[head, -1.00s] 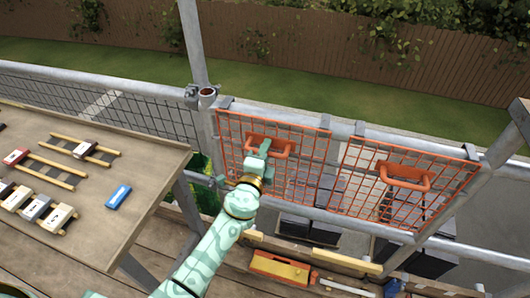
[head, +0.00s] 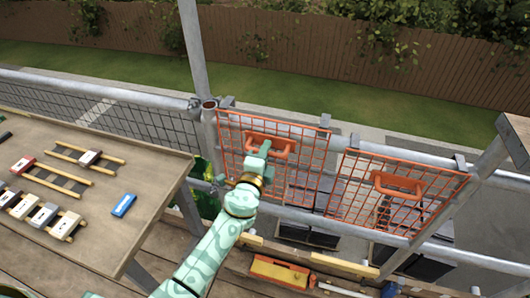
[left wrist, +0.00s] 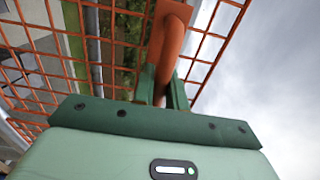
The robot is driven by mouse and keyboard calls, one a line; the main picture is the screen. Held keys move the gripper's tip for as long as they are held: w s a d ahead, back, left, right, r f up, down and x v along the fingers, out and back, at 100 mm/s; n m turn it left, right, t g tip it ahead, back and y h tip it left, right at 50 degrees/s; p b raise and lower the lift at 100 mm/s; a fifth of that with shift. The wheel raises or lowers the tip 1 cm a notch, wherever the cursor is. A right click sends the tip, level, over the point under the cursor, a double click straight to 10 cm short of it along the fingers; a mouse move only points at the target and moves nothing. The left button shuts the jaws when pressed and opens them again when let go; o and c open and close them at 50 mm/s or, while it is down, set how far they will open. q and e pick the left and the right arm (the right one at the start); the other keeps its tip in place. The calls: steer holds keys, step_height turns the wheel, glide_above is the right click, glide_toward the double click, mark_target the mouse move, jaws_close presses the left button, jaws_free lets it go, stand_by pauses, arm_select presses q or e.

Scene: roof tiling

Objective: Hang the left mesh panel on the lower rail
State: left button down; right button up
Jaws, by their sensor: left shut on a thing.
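The left mesh panel (head: 302,126) is an orange wire grid with an orange handle (head: 288,148). It stands upright against the railing, its top edge along the upper grey rail (head: 400,157), with grey hooks at its top corners. I cannot tell whether the hooks bear on the rail. The lower grey rail (head: 470,252) runs past its bottom edge. My left gripper (head: 263,150) is shut on the handle. The left wrist view shows the gripper fingers (left wrist: 160,88) around the orange bar (left wrist: 170,45), with the mesh behind. My right gripper is not in view.
A second orange mesh panel (head: 362,166) with its own handle is right beside it. A wooden table (head: 130,195) with small ladder-like pieces and a blue block (head: 123,205) is at left. An orange-yellow box (head: 280,271) lies on the planks below. A grey post (head: 192,50) rises left of the panel.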

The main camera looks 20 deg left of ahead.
arm_select(q)
steer(key=shift+s+r, duration=0.1)
steer(key=shift+r, duration=0.15)
steer(key=s, duration=1)
steer(key=shift+a, duration=0.15)
stand_by(0.4)
